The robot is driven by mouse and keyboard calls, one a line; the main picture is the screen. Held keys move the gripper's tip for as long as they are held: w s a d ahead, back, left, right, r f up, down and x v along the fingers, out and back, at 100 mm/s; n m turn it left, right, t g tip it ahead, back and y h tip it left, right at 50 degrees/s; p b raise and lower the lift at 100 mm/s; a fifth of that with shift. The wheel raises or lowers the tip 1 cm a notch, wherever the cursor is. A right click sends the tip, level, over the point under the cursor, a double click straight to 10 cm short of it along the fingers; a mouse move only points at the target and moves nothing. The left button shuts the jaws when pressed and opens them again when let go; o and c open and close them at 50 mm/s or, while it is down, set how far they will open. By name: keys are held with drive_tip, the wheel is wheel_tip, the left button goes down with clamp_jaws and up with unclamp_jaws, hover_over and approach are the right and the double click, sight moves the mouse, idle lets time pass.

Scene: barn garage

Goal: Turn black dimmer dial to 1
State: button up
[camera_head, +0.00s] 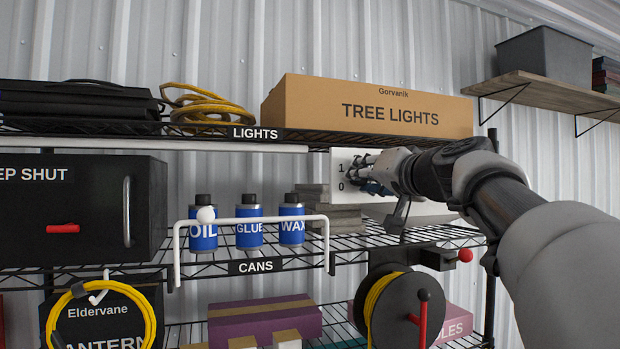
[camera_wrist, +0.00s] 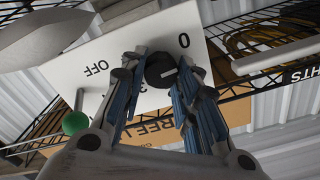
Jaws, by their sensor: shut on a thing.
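A white panel (camera_head: 341,156) stands on the middle shelf in the head view, with the marks 1 and 0 showing at its left side. My gripper (camera_head: 361,171) reaches in from the right and its fingers are at the panel. They mostly hide the dial in the head view. In the wrist view the white panel (camera_wrist: 170,30) appears rotated, with 0 and OFF readable and another mark partly covered. The black dial (camera_wrist: 161,69) sits between the tips of my gripper (camera_wrist: 160,78), which is shut on it. The dial's exact setting cannot be told.
A green knob (camera_wrist: 75,123) is near the left finger in the wrist view. Blue cans (camera_head: 249,229) stand behind a white rail (camera_head: 250,220) to the left. A TREE LIGHTS box (camera_head: 370,108) is on the shelf above. A cord reel (camera_head: 400,310) hangs below.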

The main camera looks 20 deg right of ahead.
drive_tip(key=m, duration=0.6)
drive_tip(key=shift+m+p, duration=0.3)
idle(0.5)
drive_tip(key=o, duration=1.1)
drive_tip(key=shift+d+f, duration=0.1)
drive_tip(key=shift+c, duration=0.2)
drive_tip(key=s, duration=0.7)
drive_tip(key=shift+s, duration=0.3)
drive_tip(key=shift+d, duration=0.1)
